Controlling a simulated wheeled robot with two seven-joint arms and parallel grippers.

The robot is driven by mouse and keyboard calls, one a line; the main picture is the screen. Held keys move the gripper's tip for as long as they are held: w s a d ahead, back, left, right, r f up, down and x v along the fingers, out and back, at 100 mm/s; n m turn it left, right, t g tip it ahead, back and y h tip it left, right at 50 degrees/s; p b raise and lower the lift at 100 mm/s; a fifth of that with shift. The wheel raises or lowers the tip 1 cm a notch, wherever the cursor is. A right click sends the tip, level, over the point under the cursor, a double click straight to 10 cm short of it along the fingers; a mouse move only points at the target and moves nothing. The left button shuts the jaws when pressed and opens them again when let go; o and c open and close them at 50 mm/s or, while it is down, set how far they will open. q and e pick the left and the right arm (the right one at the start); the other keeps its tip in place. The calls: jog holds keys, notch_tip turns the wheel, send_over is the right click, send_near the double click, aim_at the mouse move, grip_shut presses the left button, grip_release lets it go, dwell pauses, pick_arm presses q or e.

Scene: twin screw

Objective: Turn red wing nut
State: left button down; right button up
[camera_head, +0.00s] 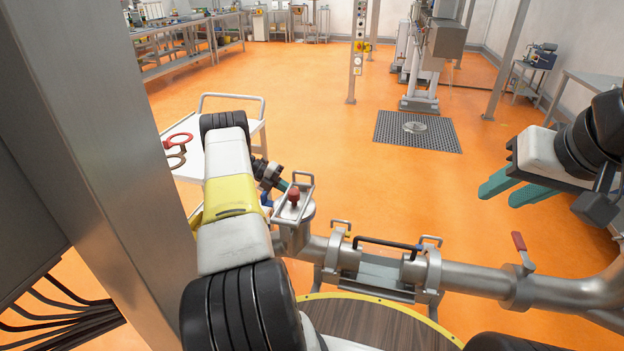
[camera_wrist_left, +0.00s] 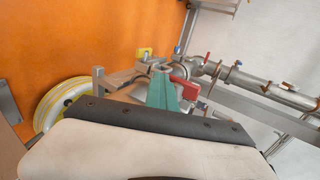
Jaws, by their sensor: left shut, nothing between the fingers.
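The red wing nut (camera_head: 293,196) sits on top of an upright pipe fitting, inside a small metal handle frame. In the left wrist view a red part (camera_wrist_left: 185,88), which looks like this wing nut, lies just right of the fingertips. My left gripper (camera_head: 281,185) is just left of the nut in the head view, partly hidden by its own arm. Its teal fingers (camera_wrist_left: 167,88) are together with nothing between them; I cannot tell if they touch the nut. My right gripper (camera_head: 511,192) hangs empty at the right, its two teal fingers apart, far from the nut.
A horizontal metal pipe (camera_head: 475,279) with clamps runs to the right, carrying a red lever (camera_head: 519,242). A white cart (camera_head: 190,160) with red-handled parts stands at the left behind my arm. A grey column (camera_head: 105,120) rises at the left. The orange floor beyond is open.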

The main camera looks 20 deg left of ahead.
pick_arm(q)
jog(key=shift+d+f, duration=0.9)
jog(key=shift+f, duration=0.3)
jog(key=shift+r, duration=0.15)
dwell(0.9)
